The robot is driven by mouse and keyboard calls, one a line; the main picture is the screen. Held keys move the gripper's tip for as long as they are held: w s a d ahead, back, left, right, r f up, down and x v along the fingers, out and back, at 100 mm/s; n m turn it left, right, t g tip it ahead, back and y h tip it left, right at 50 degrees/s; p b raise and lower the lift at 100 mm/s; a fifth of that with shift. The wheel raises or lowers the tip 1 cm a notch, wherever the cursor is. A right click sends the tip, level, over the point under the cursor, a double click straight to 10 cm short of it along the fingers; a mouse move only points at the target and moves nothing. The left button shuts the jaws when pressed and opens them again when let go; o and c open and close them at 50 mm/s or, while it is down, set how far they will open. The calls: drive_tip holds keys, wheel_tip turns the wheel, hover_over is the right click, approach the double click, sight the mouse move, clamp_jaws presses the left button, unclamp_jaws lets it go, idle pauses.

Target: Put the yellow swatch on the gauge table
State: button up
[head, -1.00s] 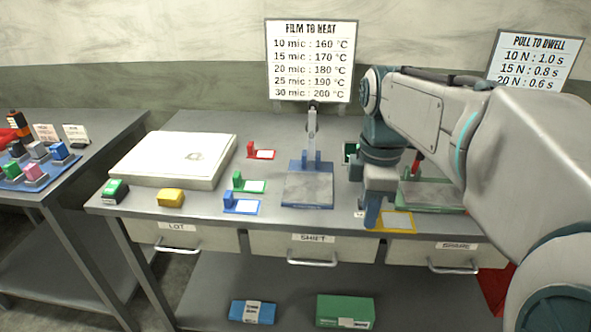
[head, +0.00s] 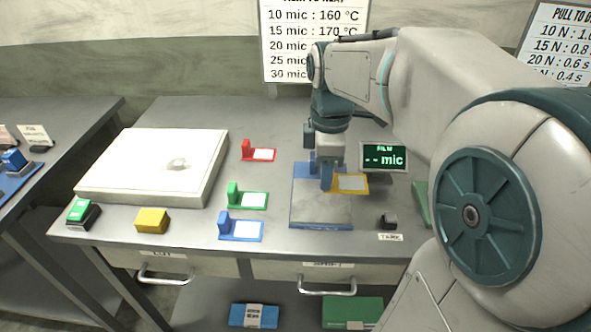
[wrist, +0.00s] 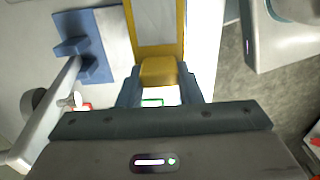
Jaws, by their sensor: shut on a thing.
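The yellow swatch (head: 350,184) is a yellow frame with a pale window and a yellow grip block (wrist: 158,71). My gripper (head: 326,182) is shut on that block, and its two fingers show on either side of it in the wrist view (wrist: 160,90). The swatch appears over or close to the far right part of the gauge table (head: 320,212), a grey plate with a blue base on the bench. I cannot tell whether it touches the plate. My gripper hides part of the gauge behind it.
Red (head: 259,153), green (head: 247,198) and blue (head: 241,228) swatches lie to the left. A display (head: 384,157) reading "-- mic" stands to the right, with a small dark block (head: 389,221) in front. A white box (head: 155,165) and yellow block (head: 152,221) stand further left.

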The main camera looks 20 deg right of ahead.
sight(303, 199)
drive_tip(key=w+a+f, duration=0.1)
drive_tip(key=w, duration=0.1)
drive_tip(key=w+a+f, duration=0.1)
drive_tip(key=a+f, duration=0.1)
drive_tip(key=shift+w+a, duration=0.2)
drive_tip(key=shift+w, duration=0.15)
drive_tip(key=shift+f, duration=2.05)
drive_tip(key=shift+f, duration=0.1)
drive_tip(key=o, duration=1)
drive_tip(key=shift+c, duration=0.2)
